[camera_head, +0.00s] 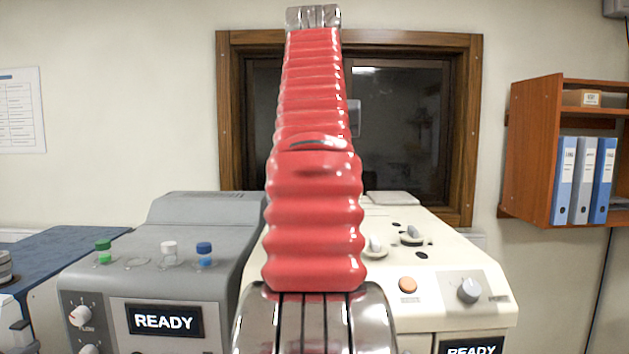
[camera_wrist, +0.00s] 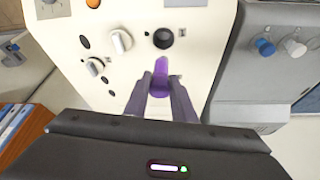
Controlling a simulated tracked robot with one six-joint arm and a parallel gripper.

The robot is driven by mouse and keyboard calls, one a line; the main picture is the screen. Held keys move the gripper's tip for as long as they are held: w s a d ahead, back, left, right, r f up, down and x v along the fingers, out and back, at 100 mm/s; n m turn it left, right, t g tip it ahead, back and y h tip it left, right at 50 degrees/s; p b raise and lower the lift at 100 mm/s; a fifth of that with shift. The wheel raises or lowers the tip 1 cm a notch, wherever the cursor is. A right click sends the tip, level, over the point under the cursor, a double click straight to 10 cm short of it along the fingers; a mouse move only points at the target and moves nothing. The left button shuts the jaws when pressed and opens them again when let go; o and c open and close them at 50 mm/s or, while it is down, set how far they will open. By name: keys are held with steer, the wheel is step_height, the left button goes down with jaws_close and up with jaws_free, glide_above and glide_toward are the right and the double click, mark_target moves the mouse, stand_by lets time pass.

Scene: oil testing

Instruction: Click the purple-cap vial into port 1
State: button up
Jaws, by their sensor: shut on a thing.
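The purple-cap vial (camera_wrist: 160,76) is between the fingers of my gripper (camera_wrist: 162,88) in the wrist view. The gripper is shut on it. The vial is over the cream machine's top, close to a dark round port (camera_wrist: 162,38); it looks apart from that port. No port number is readable, so I cannot tell which one is port 1. In the head view my red arm hides the gripper and the purple-cap vial.
The cream machine (camera_head: 450,267) carries knobs and small dark holes. The grey machine (camera_head: 210,225) on the left holds green-cap (camera_head: 104,248), white-cap (camera_head: 169,250) and blue-cap (camera_head: 204,251) vials, with an empty-looking spot (camera_head: 136,262) among them. A wooden shelf (camera_head: 516,150) hangs at right.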

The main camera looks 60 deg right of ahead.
steer(key=shift+f, duration=0.2)
steer(key=shift+f, duration=2.7)
steer(key=shift+s+a+f, duration=0.1)
steer(key=shift+a+f, duration=0.05)
steer(key=shift+f, duration=0.35)
